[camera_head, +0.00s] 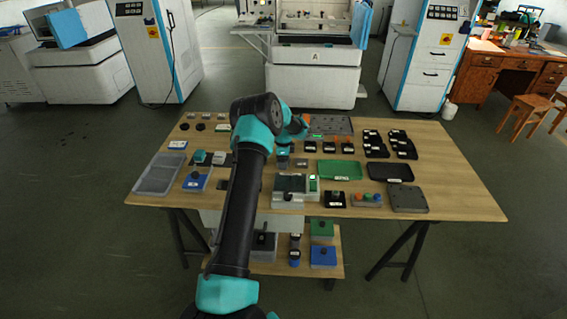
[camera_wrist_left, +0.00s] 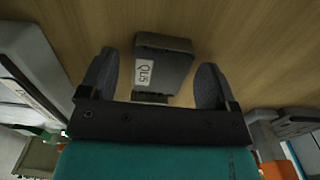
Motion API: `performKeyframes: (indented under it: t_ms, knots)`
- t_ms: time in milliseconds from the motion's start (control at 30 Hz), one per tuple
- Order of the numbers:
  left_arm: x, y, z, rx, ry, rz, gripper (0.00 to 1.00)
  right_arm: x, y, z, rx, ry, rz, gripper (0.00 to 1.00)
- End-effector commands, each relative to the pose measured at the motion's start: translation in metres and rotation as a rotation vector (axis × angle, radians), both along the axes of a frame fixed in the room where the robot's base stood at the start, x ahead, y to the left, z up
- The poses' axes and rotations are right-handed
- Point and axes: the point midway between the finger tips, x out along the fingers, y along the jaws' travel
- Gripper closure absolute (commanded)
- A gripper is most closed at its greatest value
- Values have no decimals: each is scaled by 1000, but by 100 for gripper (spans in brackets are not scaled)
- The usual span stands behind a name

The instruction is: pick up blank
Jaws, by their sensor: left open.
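In the left wrist view a dark grey block, the likely blank (camera_wrist_left: 172,68), lies on the wooden table. It bears a white label with dark lettering. My left gripper (camera_wrist_left: 158,62) is open, with one dark finger on each side of the block. In the head view my left gripper (camera_head: 283,160) points down over the middle of the table. I cannot pick the block out there with certainty. My right gripper is not in view.
Bare wood shows at the right end.

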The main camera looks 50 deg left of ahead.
Motion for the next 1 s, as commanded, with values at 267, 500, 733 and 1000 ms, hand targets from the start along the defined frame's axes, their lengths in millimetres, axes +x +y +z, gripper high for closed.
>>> performKeyframes:
  t_ms: [267, 500, 733, 1000]
  knots:
    - [0, 0, 0, 0, 0, 0, 20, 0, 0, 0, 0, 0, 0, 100]
    - [0, 0, 0, 0, 0, 0, 43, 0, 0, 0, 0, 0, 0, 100]
    - [0, 0, 0, 0, 0, 0, 65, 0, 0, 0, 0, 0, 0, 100]
    - [0, 0, 1, 1, -1, 0, 87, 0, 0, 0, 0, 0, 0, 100]
